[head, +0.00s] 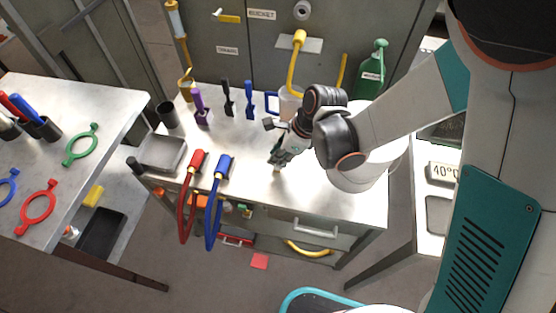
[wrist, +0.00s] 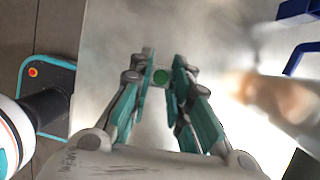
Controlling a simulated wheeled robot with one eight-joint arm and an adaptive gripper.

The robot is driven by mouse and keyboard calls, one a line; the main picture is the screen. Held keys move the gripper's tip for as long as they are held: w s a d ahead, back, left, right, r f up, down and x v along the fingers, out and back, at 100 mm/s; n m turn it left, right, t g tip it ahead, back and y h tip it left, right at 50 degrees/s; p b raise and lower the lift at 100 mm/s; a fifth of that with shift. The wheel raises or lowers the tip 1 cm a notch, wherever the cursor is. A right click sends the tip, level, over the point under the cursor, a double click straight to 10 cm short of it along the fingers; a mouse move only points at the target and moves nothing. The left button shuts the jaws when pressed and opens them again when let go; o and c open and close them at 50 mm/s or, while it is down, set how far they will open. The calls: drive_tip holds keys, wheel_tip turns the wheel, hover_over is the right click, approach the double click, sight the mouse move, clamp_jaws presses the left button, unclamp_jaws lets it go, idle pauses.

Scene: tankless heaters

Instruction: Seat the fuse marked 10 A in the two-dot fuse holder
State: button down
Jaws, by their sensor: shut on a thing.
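My gripper (head: 277,162) points down over the right part of the metal bench top, in front of the grey cabinet. I cannot make out the two-dot fuse holder in either view.
A red-handled hose (head: 186,198) and a blue-handled hose (head: 214,201) hang over the bench's front edge. A metal tray (head: 163,153) sits at the left. Purple (head: 201,108), black and blue tools stand behind. A green bottle (head: 373,70) stands back right. The bench middle is clear.

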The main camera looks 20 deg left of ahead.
drive_tip(key=shift+r, duration=0.15)
wheel_tip(320, 180, up, 20)
drive_tip(key=p, duration=1.3)
drive_tip(key=shift+f, duration=0.2)
